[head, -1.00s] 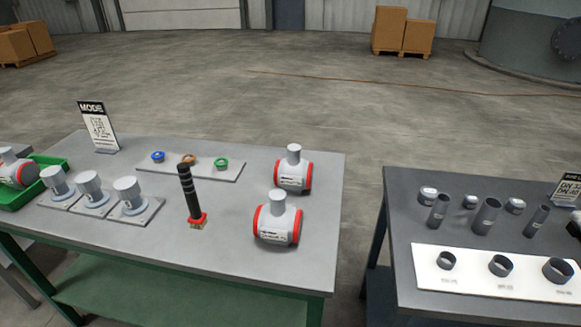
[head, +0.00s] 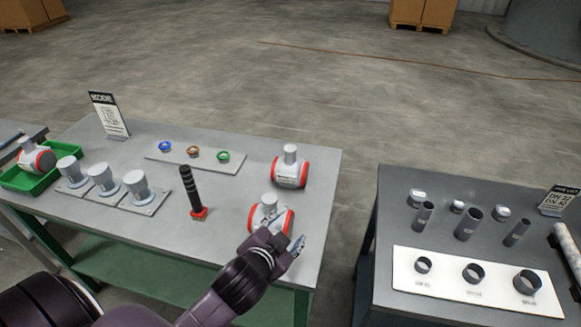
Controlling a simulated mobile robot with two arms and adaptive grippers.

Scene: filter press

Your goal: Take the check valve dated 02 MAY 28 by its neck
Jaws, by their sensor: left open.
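Two white check valves with red end rings and grey necks stand on the left table: a rear one (head: 290,171) and a front one (head: 266,213). A third similar valve (head: 36,157) lies in a green tray (head: 58,177) at the far left. The date labels are too small to read. My left gripper (head: 287,240) is open at the near right side of the front valve, and covers its lower front. I cannot tell whether they touch. The front valve's neck is partly visible above the gripper. My right gripper is out of view.
Left of the front valve stands a black ribbed tool (head: 190,193) with a red base. Further left are several grey stepped pieces (head: 103,180) on plates. Coloured rings (head: 193,152) lie on a strip behind. A gap separates the right table (head: 400,205), which holds pipe pieces.

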